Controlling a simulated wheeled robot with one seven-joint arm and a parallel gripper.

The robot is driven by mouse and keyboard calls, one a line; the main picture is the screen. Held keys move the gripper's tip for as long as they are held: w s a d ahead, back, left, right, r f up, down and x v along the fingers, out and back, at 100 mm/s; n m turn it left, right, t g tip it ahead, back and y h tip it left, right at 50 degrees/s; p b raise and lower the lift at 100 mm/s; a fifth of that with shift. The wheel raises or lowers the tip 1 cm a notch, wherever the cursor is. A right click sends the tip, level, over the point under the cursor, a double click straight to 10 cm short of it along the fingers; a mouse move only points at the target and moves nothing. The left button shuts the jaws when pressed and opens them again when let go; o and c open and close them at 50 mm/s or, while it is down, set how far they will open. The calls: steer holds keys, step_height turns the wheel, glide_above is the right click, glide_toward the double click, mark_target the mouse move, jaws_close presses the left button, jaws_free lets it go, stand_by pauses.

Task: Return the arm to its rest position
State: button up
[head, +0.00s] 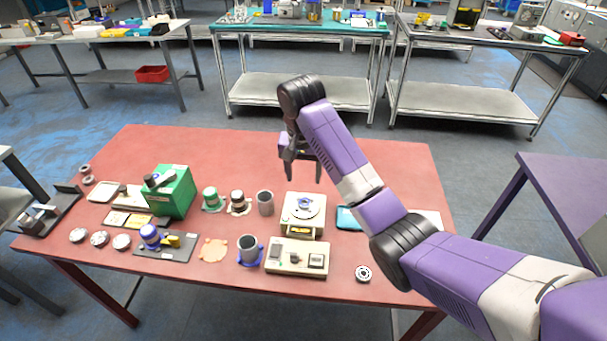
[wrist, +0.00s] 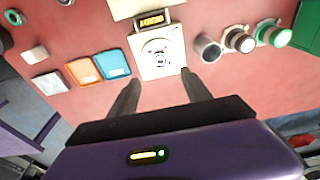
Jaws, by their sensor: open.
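My arm (head: 340,150) is purple and grey and reaches from the lower right over the red table. My gripper (head: 303,178) hangs above the far middle of the table with its two dark fingers apart, pointing down. In the wrist view the fingers (wrist: 160,90) are spread with nothing between them. A white scale-like device (head: 303,228) with a round plate stands below and just in front of the gripper; it also shows beyond the fingertips in the wrist view (wrist: 147,58). The gripper appears apart from it.
The red table (head: 150,280) carries a green box (head: 181,194), a grey cup (head: 265,203), a beige control box (head: 297,259) and a blue tray (head: 348,218) partly behind my arm. Several small parts lie at left. A purple table (head: 560,190) stands at right.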

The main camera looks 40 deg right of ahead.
steer(key=shift+w, duration=0.1)
stand_by(0.3)
steer(key=w+r+n+t+h, duration=0.1)
steer(key=w+r+t, duration=0.15)
steer(key=w, duration=0.25)
steer(key=w+r+n+t, duration=0.2)
steer(key=w+t, duration=0.2)
steer(key=w, duration=0.1)
steer(key=s+a+f+n+t, duration=0.2)
steer(key=s+a+t, duration=0.45)
steer(key=a, duration=0.45)
steer(key=s+a+n, duration=0.1)
steer(key=s+a, duration=0.3)
steer(key=s, duration=1)
steer(key=s+a+f+n+y+b, duration=0.1)
steer(key=s+a, duration=0.3)
steer(key=s, duration=1)
steer(key=s+a+n+y+b, duration=0.1)
steer(key=s+a+n, duration=0.2)
steer(key=s, duration=1.1)
steer(key=shift+s+a+f+t, duration=0.3)
steer(key=shift+a+t, duration=0.1)
steer(key=shift+a, duration=0.3)
